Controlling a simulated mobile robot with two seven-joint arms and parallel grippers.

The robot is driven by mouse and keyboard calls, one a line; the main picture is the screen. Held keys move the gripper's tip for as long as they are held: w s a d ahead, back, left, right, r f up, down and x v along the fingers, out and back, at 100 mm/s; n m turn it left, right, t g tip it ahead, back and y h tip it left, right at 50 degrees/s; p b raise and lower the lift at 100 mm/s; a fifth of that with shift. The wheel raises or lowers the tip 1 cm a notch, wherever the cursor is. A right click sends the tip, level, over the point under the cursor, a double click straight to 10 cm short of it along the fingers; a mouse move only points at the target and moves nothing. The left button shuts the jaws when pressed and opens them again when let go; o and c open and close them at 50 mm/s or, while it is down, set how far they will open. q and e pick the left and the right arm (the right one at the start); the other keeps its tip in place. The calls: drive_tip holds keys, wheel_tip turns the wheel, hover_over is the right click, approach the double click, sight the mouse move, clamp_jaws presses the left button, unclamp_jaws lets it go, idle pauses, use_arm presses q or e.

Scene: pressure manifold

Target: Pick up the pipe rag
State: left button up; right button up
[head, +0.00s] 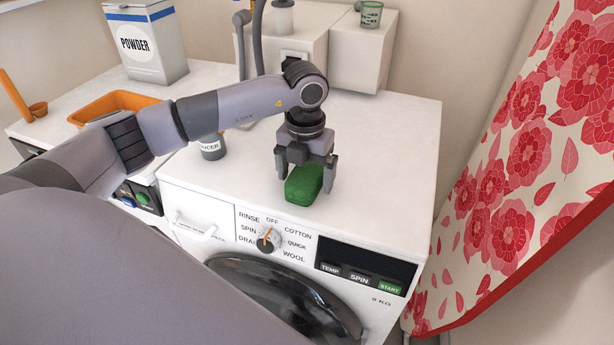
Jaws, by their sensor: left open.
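A green, rounded, block-shaped item (304,186) lies on the white top of the washing machine (385,135), near its front edge. It looks like a folded cloth or sponge, and I cannot tell for sure that it is the pipe rag. My left gripper (305,180) points down over it, open, with one finger on each side of the item. I cannot tell whether the fingers touch it. My right gripper is out of view.
An orange tray (112,106) and a powder box (147,45) are at the left. A grey hose (240,50) and white boxes (362,60) stand behind. A flowered curtain (530,140) hangs at the right.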

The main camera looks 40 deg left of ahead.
use_arm(q)
drive_tip(key=shift+f, duration=0.45)
drive_tip(key=c, duration=1)
drive_tip(key=shift+c, duration=0.2)
drive_tip(key=shift+r, duration=0.15)
